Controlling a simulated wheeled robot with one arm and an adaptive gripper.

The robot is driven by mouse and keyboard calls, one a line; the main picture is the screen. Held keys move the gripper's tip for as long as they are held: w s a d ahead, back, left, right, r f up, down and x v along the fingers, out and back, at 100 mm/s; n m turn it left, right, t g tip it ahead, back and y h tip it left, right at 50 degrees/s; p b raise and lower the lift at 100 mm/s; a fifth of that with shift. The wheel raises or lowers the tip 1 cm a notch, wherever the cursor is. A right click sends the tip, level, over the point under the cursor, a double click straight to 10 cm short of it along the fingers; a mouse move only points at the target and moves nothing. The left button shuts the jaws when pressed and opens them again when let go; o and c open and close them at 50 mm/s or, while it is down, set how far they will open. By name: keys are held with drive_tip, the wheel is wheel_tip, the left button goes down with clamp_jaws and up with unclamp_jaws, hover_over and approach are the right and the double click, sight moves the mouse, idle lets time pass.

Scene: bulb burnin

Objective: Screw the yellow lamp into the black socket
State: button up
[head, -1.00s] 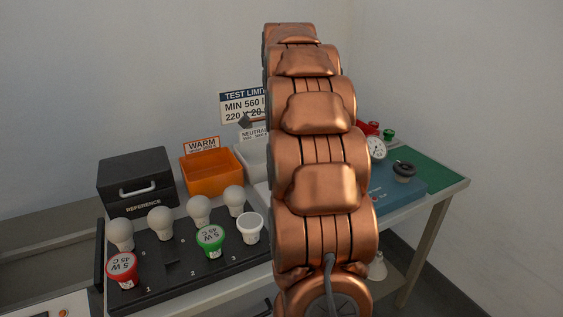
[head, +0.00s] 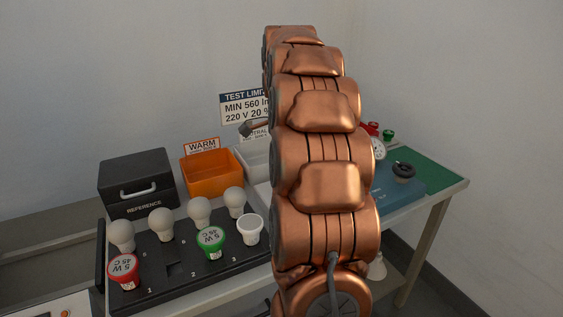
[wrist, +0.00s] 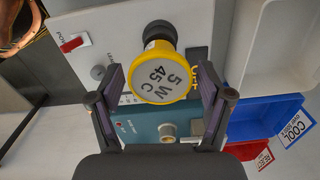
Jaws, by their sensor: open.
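The yellow lamp (wrist: 160,72) shows in the wrist view, its round grey face marked 5 W 45 C turned towards the camera. A black round part, apparently the black socket (wrist: 159,31), shows directly behind it against a pale panel. Whether the lamp's base is seated in it is hidden. My gripper (wrist: 163,82) is open, with one finger on each side of the lamp. Gaps seem to show between the fingers and the lamp; contact is hard to judge. In the head view my arm hides the lamp and socket.
A black rack (head: 185,272) holds several lamps, including a red one (head: 123,270) and a green one (head: 211,241). An orange WARM bin (head: 210,177) and black REFERENCE box (head: 137,184) stand behind. A blue COOL bin (wrist: 262,108) and blue-green instrument (wrist: 150,127) lie near my gripper.

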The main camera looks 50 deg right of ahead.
drive_tip(key=n+p, duration=0.1)
drive_tip(key=n, duration=0.4)
drive_tip(key=shift+a+r, duration=0.1)
drive_tip(key=n+p, duration=0.1)
drive_tip(key=n, duration=0.3)
drive_tip(key=shift+w+n, duration=0.15)
drive_tip(key=shift+n, duration=0.15)
drive_tip(key=n+p, duration=0.2)
drive_tip(key=n, duration=0.3)
drive_tip(key=shift+p, duration=0.3)
drive_tip(key=n+p, duration=0.1)
drive_tip(key=n, duration=0.2)
drive_tip(key=shift+n, duration=0.3)
